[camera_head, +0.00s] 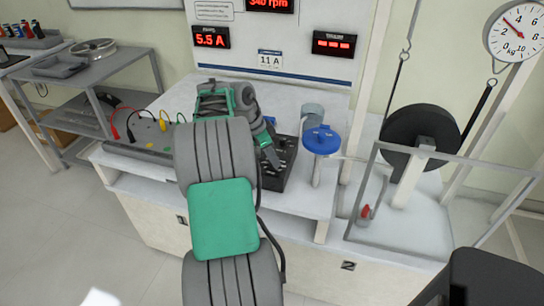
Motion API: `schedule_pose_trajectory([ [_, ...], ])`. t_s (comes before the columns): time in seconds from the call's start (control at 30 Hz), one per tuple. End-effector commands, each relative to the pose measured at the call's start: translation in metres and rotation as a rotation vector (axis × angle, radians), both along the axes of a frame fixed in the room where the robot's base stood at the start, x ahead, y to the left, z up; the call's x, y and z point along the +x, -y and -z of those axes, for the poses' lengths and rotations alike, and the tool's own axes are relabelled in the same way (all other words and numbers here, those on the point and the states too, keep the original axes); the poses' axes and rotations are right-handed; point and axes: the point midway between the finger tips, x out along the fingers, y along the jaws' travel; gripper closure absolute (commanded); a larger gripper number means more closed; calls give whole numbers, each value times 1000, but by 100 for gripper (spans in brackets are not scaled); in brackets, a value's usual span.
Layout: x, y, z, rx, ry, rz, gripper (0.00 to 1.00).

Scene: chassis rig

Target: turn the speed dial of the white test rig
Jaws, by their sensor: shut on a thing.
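The white test rig (190,200) fills the middle of the view, a bench with a back panel. A black control box (280,178) with several small controls sits on its top. My arm comes up from below and bends down to this box. My gripper (272,160) points down at the box and is shut, with its tips at the controls. The speed dial is hidden between and behind the fingers. A red display at the top reads about 340 rpm (268,4), and another reads 5.5 A (210,38).
A blue round-topped part (321,140) stands just right of the box. Further right are a black wheel (420,138), a clear guard frame (440,158) and a hanging scale (517,30). Cables and colored plugs (164,122) lie left of my arm. A grey cart (90,70) stands left.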

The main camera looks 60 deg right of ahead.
Motion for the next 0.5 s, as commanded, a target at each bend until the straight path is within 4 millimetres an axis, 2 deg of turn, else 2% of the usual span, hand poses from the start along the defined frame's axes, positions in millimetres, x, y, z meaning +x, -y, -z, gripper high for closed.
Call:
schedule_pose_trajectory([
  [0.03, 0, 0, 0, 0, 0, 0, 86],
  [0.2, 0, 0, 0, 0, 0, 0, 100],
  [0.5, 0, 0, 0, 0, 0, -7, 100],
])
